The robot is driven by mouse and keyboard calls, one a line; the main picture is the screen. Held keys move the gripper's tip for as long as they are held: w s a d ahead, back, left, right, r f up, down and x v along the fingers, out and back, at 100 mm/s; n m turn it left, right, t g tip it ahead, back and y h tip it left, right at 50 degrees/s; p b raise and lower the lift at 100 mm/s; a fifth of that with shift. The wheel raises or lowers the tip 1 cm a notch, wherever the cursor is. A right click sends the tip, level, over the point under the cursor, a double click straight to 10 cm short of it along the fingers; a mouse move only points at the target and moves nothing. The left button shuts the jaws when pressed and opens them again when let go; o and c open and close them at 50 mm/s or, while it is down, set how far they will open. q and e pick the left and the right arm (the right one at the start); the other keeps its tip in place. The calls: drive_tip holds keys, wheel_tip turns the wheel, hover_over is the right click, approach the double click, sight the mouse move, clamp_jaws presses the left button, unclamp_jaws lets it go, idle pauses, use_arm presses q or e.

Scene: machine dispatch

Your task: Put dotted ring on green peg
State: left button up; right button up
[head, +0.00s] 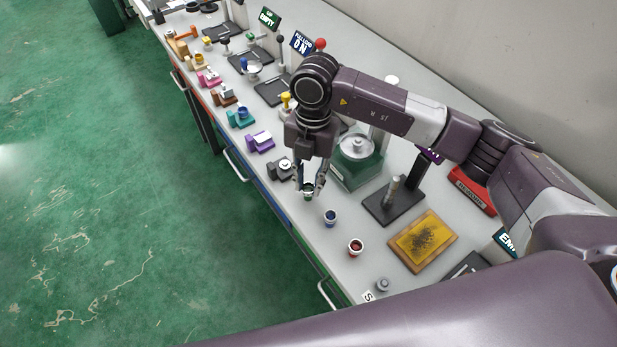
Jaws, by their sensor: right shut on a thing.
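My right gripper (309,184) points down over the front part of the bench and is shut on a small dark green, light-rimmed round piece (308,192). The fingers partly hide it, so I cannot tell whether it is a ring, the green peg or both together. No dots can be made out on any piece at this size. A similar blue round piece (330,217) and a red one (355,247) stand in a row nearer to me. My left gripper is not in view.
A green machine (356,162) with a round metal top stands just right of the gripper. A black stand with a grey post (390,193), a yellow pad (424,241) and a small grey piece (382,285) are nearby. Several coloured fixtures line the far bench.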

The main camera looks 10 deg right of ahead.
drive_tip(key=shift+f, duration=0.1)
drive_tip(key=o, duration=1)
drive_tip(key=shift+r, duration=0.25)
drive_tip(key=shift+w+r+b, duration=0.15)
drive_tip(key=shift+r+b, duration=0.15)
drive_tip(key=shift+b, duration=0.05)
drive_tip(key=r+b, duration=0.1)
drive_tip(key=r, duration=0.2)
drive_tip(key=r+b, duration=0.1)
drive_tip(key=r, duration=0.3)
drive_tip(key=w+r+b, duration=0.1)
drive_tip(key=r, duration=0.3)
drive_tip(key=shift+d, duration=0.35)
